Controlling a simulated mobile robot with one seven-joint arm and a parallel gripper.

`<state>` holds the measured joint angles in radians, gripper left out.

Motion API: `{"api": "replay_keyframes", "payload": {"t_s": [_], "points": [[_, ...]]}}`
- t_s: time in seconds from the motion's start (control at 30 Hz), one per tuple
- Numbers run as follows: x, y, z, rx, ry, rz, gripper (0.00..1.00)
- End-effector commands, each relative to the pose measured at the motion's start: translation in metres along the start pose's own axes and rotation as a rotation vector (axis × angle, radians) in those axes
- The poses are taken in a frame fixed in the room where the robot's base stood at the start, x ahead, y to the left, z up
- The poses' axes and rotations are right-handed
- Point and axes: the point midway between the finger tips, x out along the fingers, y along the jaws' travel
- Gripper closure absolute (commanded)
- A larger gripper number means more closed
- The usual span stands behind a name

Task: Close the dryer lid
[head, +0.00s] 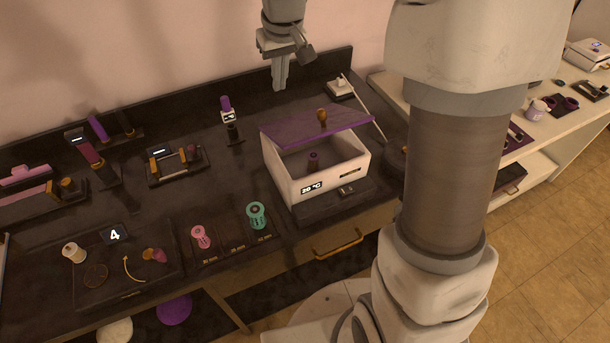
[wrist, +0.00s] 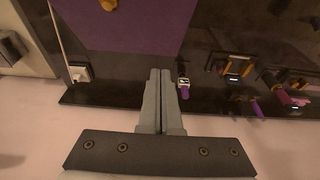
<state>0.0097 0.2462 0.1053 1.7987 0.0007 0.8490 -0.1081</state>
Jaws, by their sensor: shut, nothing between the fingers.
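The dryer (head: 318,185) is a white box with a small display reading "20 °C", standing on the dark bench. Its purple lid (head: 290,134) is raised and tilted, with an orange-brown knob (head: 322,116) on top. The box's interior shows below it, with a dark purple piece (head: 313,161) inside. My gripper (head: 280,86) is shut and empty, pointing down above the back of the bench, behind and left of the lid. In the wrist view my gripper (wrist: 158,72) is shut, and the lid (wrist: 130,30) lies beyond the fingertips.
A white block with a thin rod (head: 342,88) stands behind the dryer. A small purple-topped item (head: 227,108) stands left of it. Pink (head: 201,237) and teal (head: 256,215) spools stand in front. The wall rises close behind the bench.

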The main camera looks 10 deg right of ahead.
Motion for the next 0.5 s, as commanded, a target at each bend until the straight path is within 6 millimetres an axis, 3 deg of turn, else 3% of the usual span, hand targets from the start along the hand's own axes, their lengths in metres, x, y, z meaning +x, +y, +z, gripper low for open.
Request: {"api": "replay_keyframes", "payload": {"t_s": [0.1, 0.5], "points": [[0.004, 0.0, 0.009, 0.001, 0.001, 0.0, 1.0], [-0.005, 0.0, 0.006, 0.001, 0.0, 0.0, 1.0]]}}
